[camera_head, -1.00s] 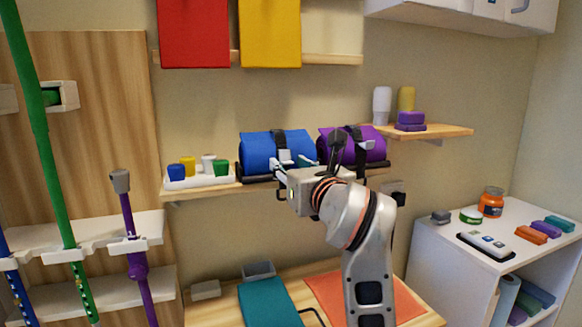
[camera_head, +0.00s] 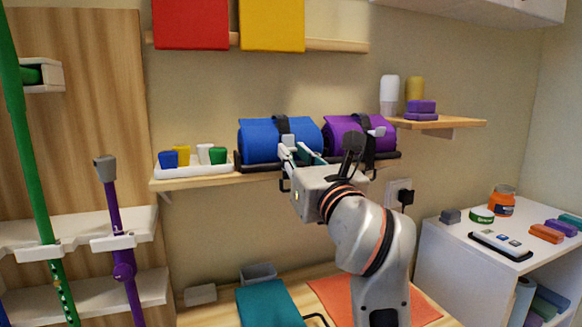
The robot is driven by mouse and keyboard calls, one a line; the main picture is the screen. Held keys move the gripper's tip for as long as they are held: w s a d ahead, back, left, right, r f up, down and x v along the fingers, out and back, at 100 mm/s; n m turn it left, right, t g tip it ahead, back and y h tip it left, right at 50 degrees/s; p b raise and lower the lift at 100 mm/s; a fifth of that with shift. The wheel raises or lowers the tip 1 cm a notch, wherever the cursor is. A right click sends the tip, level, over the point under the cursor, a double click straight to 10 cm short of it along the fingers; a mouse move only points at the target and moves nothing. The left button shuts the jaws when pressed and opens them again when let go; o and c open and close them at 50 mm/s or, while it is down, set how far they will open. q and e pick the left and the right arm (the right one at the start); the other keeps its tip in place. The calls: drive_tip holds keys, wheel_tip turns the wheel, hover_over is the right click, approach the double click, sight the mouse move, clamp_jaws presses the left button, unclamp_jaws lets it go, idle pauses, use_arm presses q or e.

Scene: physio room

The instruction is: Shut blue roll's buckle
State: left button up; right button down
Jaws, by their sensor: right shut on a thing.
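The blue roll (camera_head: 260,140) lies on the wall shelf in a black holder, with a black strap (camera_head: 283,124) over it. Its small pale buckle (camera_head: 288,140) is on the front of the strap. My right gripper (camera_head: 291,153) reaches up from the lower right, its fingertips at the buckle. It is shut on the buckle, though the fingers hide the grip and the lower strap. Whether the buckle's halves are joined cannot be seen. My left gripper is out of view.
A purple roll (camera_head: 345,133) with its own strap and pale buckle (camera_head: 376,132) lies close on the right. A white tray (camera_head: 190,170) of coloured cups stands left on the shelf (camera_head: 215,181). A higher shelf (camera_head: 440,123) holds bottles and purple blocks.

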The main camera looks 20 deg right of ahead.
drive_tip(key=shift+f+t, duration=0.15)
drive_tip(key=shift+t, duration=0.15)
drive_tip(key=c, duration=1.9)
unclamp_jaws()
wheel_tip(320, 180, up, 10)
drive_tip(key=shift+r, duration=0.1)
